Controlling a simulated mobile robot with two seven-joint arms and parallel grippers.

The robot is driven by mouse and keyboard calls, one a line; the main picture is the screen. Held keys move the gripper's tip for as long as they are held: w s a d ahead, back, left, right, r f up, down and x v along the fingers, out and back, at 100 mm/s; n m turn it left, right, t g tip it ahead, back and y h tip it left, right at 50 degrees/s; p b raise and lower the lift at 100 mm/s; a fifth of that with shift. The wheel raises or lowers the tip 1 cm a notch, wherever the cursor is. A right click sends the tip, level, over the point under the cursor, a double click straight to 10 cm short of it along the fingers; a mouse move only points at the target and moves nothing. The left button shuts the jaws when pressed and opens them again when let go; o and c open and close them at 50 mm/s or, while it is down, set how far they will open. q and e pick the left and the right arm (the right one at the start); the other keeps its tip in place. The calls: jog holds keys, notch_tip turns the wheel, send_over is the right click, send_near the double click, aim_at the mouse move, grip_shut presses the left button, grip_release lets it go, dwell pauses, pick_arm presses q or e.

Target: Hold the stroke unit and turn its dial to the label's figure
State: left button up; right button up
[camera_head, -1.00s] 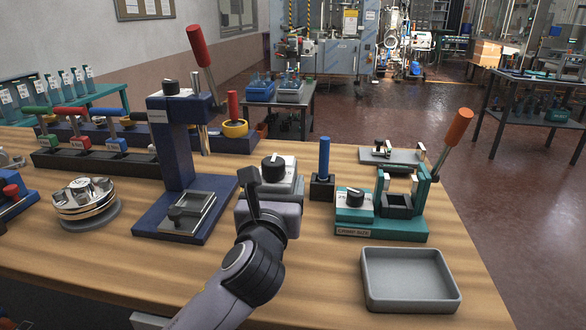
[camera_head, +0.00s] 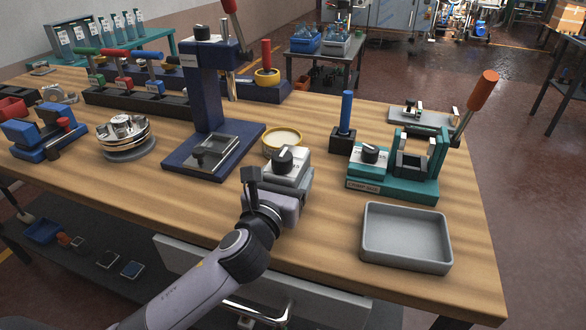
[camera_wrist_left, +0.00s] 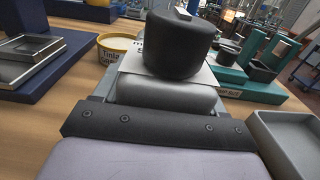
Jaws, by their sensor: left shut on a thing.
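The stroke unit (camera_head: 297,176) is a grey block with a pale top plate and a black dial (camera_head: 284,158). My left gripper (camera_head: 272,188) is shut on its near side; I cannot tell whether the unit touches the table. In the left wrist view the dial (camera_wrist_left: 180,48) stands over the pale plate, just beyond the dark gripper edge. The dial's figures are too small or hidden to read. A yellow-banded tin (camera_head: 282,142) with a label stands behind the unit; its writing also shows in the left wrist view (camera_wrist_left: 121,50), unclear. My right gripper is not in view.
A dark blue press (camera_head: 208,110) stands left of the unit. A green fixture (camera_head: 412,188) with its own black dial and orange-handled lever stands right. A grey tray (camera_head: 405,262) lies at front right. A blue-handled post (camera_head: 345,120) stands behind. Bare tabletop lies front left.

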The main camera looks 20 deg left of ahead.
pick_arm(q)
jog(key=shift+r, duration=0.15)
jog(key=shift+p, duration=0.4)
jog(key=shift+f+b, duration=0.35)
jog(key=shift+f, duration=0.4)
jog(key=shift+f, duration=0.3)
dwell(0.3)
jog(key=o, duration=1.3)
jog(key=shift+f, duration=0.1)
jog(key=c, duration=1.2)
